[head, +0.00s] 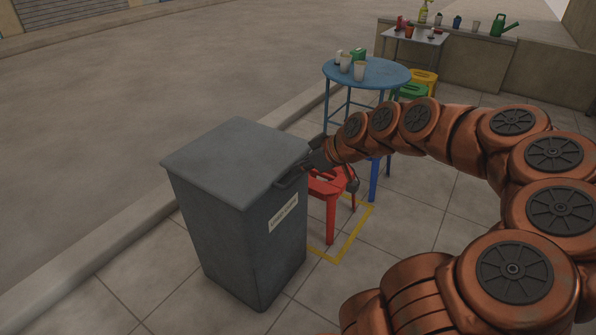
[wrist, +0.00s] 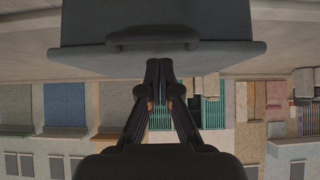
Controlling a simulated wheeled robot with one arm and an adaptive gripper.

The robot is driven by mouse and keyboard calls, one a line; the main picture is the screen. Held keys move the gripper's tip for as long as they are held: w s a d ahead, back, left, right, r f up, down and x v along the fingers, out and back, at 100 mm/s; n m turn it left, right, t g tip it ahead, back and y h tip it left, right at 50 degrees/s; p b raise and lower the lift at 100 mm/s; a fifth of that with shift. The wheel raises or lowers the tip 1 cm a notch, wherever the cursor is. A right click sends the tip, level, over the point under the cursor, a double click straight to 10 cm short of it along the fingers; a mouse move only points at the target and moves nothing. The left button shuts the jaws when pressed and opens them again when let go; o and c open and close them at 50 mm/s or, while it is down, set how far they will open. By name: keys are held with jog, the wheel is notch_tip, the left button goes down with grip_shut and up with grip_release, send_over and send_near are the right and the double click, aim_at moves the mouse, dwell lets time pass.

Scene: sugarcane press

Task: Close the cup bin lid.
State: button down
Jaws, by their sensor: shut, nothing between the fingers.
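The cup bin (head: 250,235) is a tall dark grey bin with a pale label on its front, standing on the pavement in the head view. Its lid (head: 228,153) lies flat across the top and looks closed. My gripper (head: 300,172) is at the lid's front right edge, by the handle. In the wrist view the lid (wrist: 220,25) fills the top, with its handle (wrist: 152,38) just above my shut fingertips (wrist: 159,62). The picture is upside down there. Nothing shows between the fingers. I cannot tell whether the fingertips touch the lid.
A red stool (head: 330,195) stands right behind the bin, beside a yellow floor marking (head: 340,245). A round blue table (head: 385,73) with cups stands farther back. A kerb (head: 110,245) runs along the left. The paving in front is clear.

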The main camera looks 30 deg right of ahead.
jog(key=s+d+p, duration=0.1)
jog(key=s+d, duration=0.2)
jog(key=s, duration=0.5)
jog(key=shift+s+d+f, duration=0.3)
jog(key=shift+d+f, duration=0.05)
jog(key=shift+f, duration=0.05)
jog(key=s+a+r+g+p, duration=0.3)
jog(key=a+r+p, duration=0.5)
jog(key=p, duration=0.1)
jog(key=s+a+r+g+p, duration=0.3)
jog(key=a+r+p, duration=0.6)
jog(key=s+a+r+m+g+h+p, duration=0.1)
jog(key=s+a+r+m+g+p, duration=0.1)
jog(key=s+r+p, duration=0.5)
jog(key=s+a+r+m+g+h+p, duration=0.2)
jog(key=s+a+r+p, duration=0.2)
jog(key=s+r+p, duration=0.4)
jog(key=shift+r+g+h+p, duration=0.3)
jog(key=shift+r+p, duration=2.4)
jog(key=shift+r, duration=0.3)
